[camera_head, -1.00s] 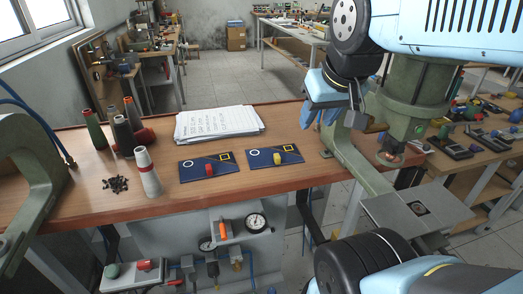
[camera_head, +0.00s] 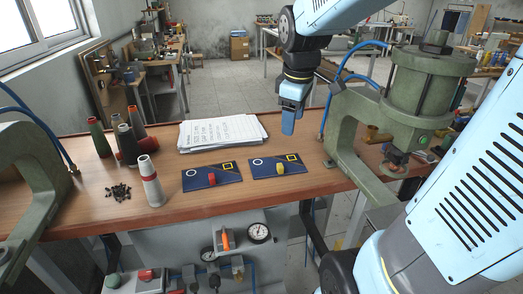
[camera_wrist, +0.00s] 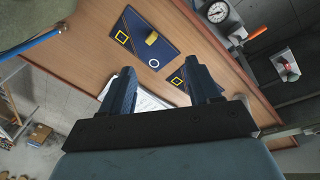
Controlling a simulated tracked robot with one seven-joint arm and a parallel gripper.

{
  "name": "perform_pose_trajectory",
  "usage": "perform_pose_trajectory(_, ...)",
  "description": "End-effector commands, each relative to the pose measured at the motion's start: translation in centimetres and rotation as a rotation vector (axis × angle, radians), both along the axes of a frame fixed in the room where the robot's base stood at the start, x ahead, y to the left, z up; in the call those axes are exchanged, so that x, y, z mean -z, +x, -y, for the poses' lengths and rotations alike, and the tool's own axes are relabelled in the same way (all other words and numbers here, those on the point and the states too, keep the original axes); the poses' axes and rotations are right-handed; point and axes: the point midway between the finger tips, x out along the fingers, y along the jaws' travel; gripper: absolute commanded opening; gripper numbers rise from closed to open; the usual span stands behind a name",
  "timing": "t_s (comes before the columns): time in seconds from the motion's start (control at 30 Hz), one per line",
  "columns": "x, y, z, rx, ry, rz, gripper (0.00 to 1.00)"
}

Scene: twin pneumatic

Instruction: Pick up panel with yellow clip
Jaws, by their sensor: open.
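The panel with the yellow clip (camera_head: 262,170) is a dark blue plate lying flat on the wooden bench, with a white ring and a yellow square outline. Its yellow clip (camera_head: 279,168) stands on its middle. In the wrist view this panel (camera_wrist: 140,28) lies beyond my fingertips, fully visible. A similar panel with a red clip (camera_head: 195,183) lies just left of it; in the wrist view my right finger partly hides that panel (camera_wrist: 178,82). My gripper (camera_head: 288,125) is open and empty, above and behind the yellow-clip panel, apart from it.
A paper stack (camera_head: 220,132) lies behind the panels. Thread cones (camera_head: 150,182) and small black pieces (camera_head: 118,192) are at left. A green press (camera_head: 340,125) stands close right of my gripper; another green frame (camera_head: 30,170) is at left.

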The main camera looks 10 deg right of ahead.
Motion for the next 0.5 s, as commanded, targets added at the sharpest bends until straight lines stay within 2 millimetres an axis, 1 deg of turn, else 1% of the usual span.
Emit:
perform_pose_trajectory(0.03, 0.8, 1.2, 0.0, -0.066, -0.011, -0.031, 0.62)
perform_pose_trajectory(0.2, 3.2, 4.6, 0.0, -0.318, -0.036, -0.118, 0.62)
perform_pose_trajectory(0.33, 4.9, 6.5, 0.0, -0.479, -0.039, -0.166, 0.62)
perform_pose_trajectory(0.5, 6.4, 8.0, 0.0, -0.607, -0.036, -0.199, 0.62)
